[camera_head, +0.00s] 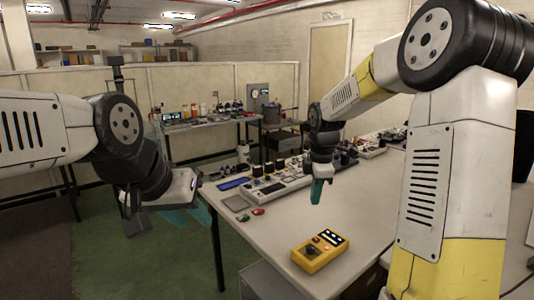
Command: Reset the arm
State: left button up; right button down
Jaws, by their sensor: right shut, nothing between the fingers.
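My left arm comes in from the left, and its gripper (192,216) with teal fingers hangs off the table's left edge, over the green floor. The fingers overlap in this view, so I cannot tell whether they are open or shut. My right arm comes in from the right and bends down over the table. Its gripper (316,191) points down with teal fingers together, shut and empty, above the tabletop in front of the control panel. I cannot make out a sealed cylinder.
The white table (270,226) holds a yellow box (319,250) with buttons near the front, a long control panel (268,184) with knobs, and small red and green items (250,214) at the left edge. A back bench (205,124) carries bottles. The tabletop's middle is clear.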

jog(key=s+r+m+t+y, duration=0.1)
jog(key=s+r+m, duration=0.3)
jog(key=s+m, duration=0.5)
jog(key=s+r+m+t+y, duration=0.1)
jog(key=s+r+m+t, duration=0.2)
jog(key=s, duration=1.2)
notch_tip(320, 180, up, 2)
jog(key=m, duration=0.5)
jog(key=shift+s+r+m, duration=0.2)
jog(key=shift+r+m, duration=0.05)
jog(key=shift+m, duration=0.15)
